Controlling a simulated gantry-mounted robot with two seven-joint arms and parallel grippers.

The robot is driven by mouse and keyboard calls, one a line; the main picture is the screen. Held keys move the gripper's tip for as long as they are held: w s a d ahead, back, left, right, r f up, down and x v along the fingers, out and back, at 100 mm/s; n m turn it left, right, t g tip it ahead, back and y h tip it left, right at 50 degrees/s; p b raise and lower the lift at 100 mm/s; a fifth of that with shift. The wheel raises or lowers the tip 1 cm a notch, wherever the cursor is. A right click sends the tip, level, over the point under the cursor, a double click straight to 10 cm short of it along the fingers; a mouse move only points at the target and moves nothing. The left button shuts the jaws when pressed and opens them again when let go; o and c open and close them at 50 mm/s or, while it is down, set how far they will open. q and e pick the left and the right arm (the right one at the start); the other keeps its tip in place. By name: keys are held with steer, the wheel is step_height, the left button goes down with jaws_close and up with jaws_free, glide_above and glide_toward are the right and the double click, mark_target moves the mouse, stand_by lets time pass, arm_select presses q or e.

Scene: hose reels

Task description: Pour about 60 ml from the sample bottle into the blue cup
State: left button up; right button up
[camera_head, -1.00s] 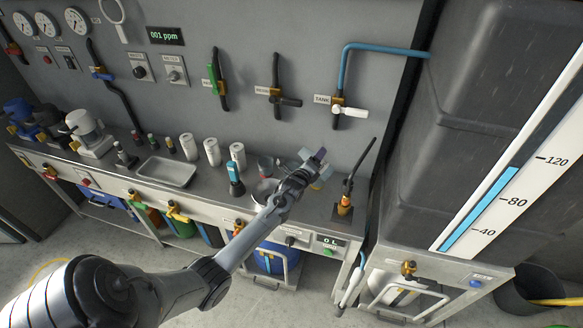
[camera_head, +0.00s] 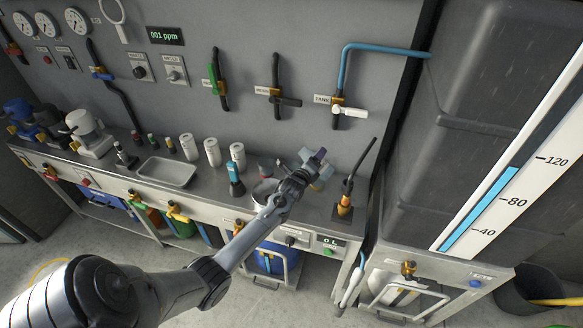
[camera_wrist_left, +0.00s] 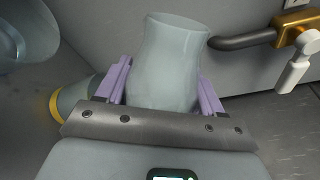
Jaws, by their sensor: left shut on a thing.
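My left gripper (camera_head: 314,164) is over the right part of the bench. In the left wrist view its purple fingers (camera_wrist_left: 163,88) are shut on a pale translucent bottle, the sample bottle (camera_wrist_left: 165,62), one finger on each side. Its open mouth points away from the wrist. In the head view pale blue parts of the bottle (camera_head: 325,171) show beside the fingers; its contents cannot be made out. A clear bluish vessel (camera_wrist_left: 22,32) is cut off at the wrist view's upper left; I cannot tell if it is the blue cup. My right gripper is not in view.
A yellow-banded grey-green object (camera_wrist_left: 72,97) is partly hidden behind the left finger. A metal tray (camera_head: 167,172), white cylinders (camera_head: 212,152) and a blue-topped torch-like object (camera_head: 235,178) stand left on the bench. A black-and-orange nozzle (camera_head: 346,200) stands right. A tank valve (camera_head: 345,110) is above.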

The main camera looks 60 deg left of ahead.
arm_select(q)
steer(key=m, duration=0.1)
steer(key=a+r+m+p, duration=0.1)
steer(key=shift+s+r+m+p, duration=0.1)
steer(key=shift+s+m+p, duration=0.1)
steer(key=shift+m+p, duration=0.15)
steer(key=shift+r+m, duration=0.15)
steer(key=shift+m, duration=0.4)
steer(key=shift+w+d+r+m+y+p, duration=0.2)
steer(key=shift+m+y+p, duration=0.25)
steer(key=shift+m, duration=0.55)
steer(key=shift+w+d+m, duration=0.15)
steer(key=shift+d+m, duration=0.25)
steer(key=shift+m, duration=0.5)
steer(key=shift+w+d+f+m+y+p, duration=0.1)
steer(key=shift+d+f+m+y+p, duration=0.1)
steer(key=shift+m, duration=0.75)
steer(key=shift+w+d+f+m+y+p, duration=0.1)
steer(key=shift+d+m, duration=0.05)
steer(key=shift+m, duration=0.8)
